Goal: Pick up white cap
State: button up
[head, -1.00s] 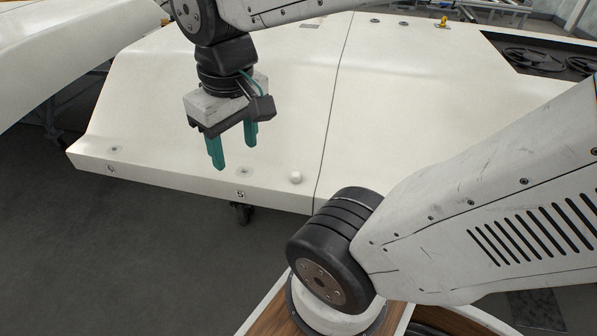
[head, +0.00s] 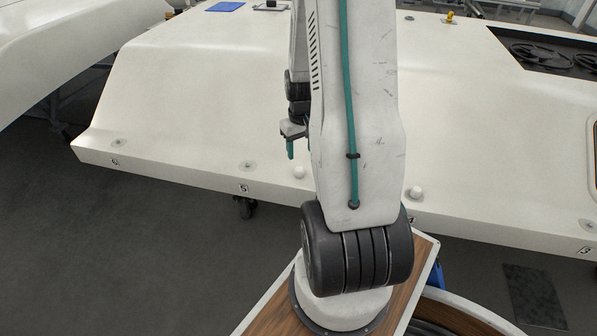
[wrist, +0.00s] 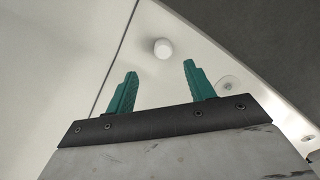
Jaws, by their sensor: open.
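A small round white cap (head: 299,172) stands on the white panel near its front edge in the head view. It also shows in the wrist view (wrist: 163,48), beyond my fingertips and roughly in line with the gap between them. My gripper (wrist: 159,67) is open with nothing between its two teal fingers. In the head view one teal finger shows above and slightly left of this cap; my arm hides much of the rest of the gripper. A second white cap (head: 416,192) stands to the right of my arm.
The white panel (head: 200,95) has a front edge with number labels and small round recessed spots (head: 248,165). A blue flat item (head: 226,7) lies at the back. A dark opening with coiled cables (head: 545,55) is at the back right. The panel left of my gripper is clear.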

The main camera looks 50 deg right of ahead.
aim_at(299, 169)
jog(key=f, duration=0.7)
jog(key=shift+w+a+f, duration=0.1)
jog(key=shift+a+f, duration=0.2)
jog(key=c, duration=1)
